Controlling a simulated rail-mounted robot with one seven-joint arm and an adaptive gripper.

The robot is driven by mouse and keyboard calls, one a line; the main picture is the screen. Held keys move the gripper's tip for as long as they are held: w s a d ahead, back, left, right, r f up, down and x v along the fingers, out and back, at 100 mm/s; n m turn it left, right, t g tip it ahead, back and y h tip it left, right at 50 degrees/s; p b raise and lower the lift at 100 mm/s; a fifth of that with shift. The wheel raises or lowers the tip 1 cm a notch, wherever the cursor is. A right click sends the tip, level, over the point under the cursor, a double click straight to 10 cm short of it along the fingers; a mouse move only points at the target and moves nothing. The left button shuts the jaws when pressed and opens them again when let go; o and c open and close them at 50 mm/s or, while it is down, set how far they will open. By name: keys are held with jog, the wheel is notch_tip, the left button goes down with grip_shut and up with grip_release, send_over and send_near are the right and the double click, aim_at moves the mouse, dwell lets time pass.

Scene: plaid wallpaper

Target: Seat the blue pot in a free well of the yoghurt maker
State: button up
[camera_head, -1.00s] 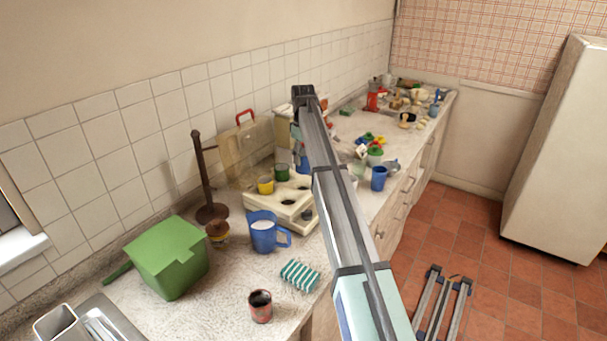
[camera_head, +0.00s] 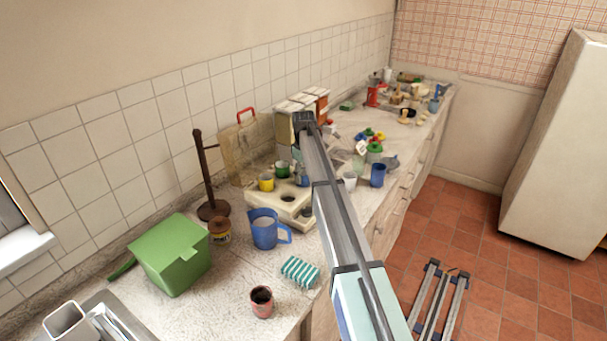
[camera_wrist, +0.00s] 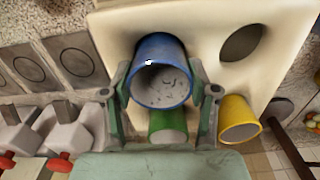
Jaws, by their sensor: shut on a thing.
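The cream yoghurt maker (camera_head: 262,203) stands on the counter. A yellow pot (camera_head: 266,183) and a green pot (camera_head: 282,169) sit in it; both also show in the wrist view, yellow (camera_wrist: 239,120) and green (camera_wrist: 168,124). One open well (camera_wrist: 242,43) shows empty there. My gripper (camera_wrist: 163,93) is shut on the blue pot (camera_wrist: 160,82), one finger on each side. The pot's open mouth faces the wrist camera. In the head view the blue pot (camera_head: 302,179) is at the maker's back right. Its base is hidden; I cannot tell whether it is inside a well.
A blue jug (camera_head: 264,232) stands just in front of the maker. Boxes (camera_head: 300,101) stand behind my gripper. A white cup (camera_head: 349,181) and blue cup (camera_head: 378,175) stand to the right.

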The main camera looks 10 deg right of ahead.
jog(key=shift+f, duration=0.2)
jog(key=o, duration=1.4)
jog(key=shift+c, duration=0.2)
jog(key=shift+r, duration=0.1)
notch_tip(320, 180, up, 12)
jog(key=b, duration=0.3)
jog(key=shift+b, duration=0.3)
jog(key=shift+r, duration=0.1)
